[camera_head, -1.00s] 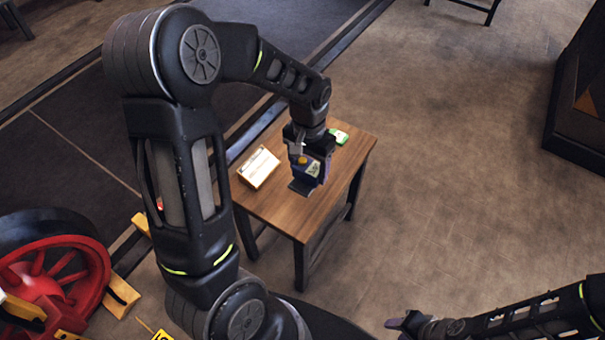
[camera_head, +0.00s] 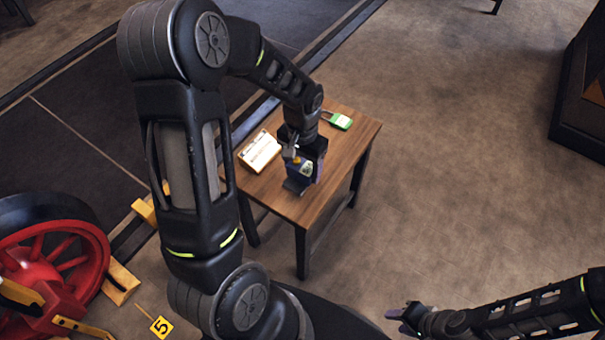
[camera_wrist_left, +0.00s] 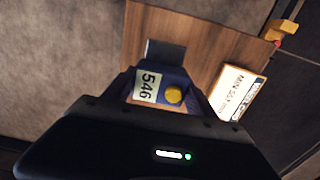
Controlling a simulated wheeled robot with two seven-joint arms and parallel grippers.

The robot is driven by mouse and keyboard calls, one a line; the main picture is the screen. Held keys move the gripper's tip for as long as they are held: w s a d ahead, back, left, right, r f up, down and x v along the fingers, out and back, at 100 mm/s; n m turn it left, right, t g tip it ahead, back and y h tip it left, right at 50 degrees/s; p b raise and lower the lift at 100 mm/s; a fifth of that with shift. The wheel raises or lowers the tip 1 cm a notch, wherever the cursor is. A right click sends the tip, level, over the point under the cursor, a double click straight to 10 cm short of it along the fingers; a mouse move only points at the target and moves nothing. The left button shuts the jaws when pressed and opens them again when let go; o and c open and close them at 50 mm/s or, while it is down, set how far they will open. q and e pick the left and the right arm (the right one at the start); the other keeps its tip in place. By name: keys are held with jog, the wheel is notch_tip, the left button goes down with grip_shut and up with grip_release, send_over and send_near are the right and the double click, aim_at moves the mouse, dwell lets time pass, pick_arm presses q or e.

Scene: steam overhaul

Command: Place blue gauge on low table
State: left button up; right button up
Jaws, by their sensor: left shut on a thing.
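The blue gauge (camera_wrist_left: 177,78) shows between my left gripper's fingers in the left wrist view, with a white label reading 546 and a yellow knob. In the head view the gauge (camera_head: 304,168) is small and partly covered by the gripper. My left gripper (camera_head: 303,180) is shut on it, over the front part of the low wooden table (camera_head: 325,190). The table top (camera_wrist_left: 200,35) also shows in the left wrist view. I cannot tell whether the gauge touches the table. My right gripper (camera_head: 408,318) is low at the right, away from the table; its finger opening is unclear.
The floor right of the table is clear.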

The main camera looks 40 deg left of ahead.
aim_at(302, 176)
pick_arm(q)
jog(key=shift+f+b, duration=0.35)
jog(key=shift+f, duration=1.45)
jog(key=shift+f, duration=0.1)
jog(key=o, duration=1.9)
jog(key=shift+c, duration=0.2)
notch_tip(302, 176, up, 12)
jog(key=shift+r+p, duration=0.1)
jog(key=shift+p, duration=0.95)
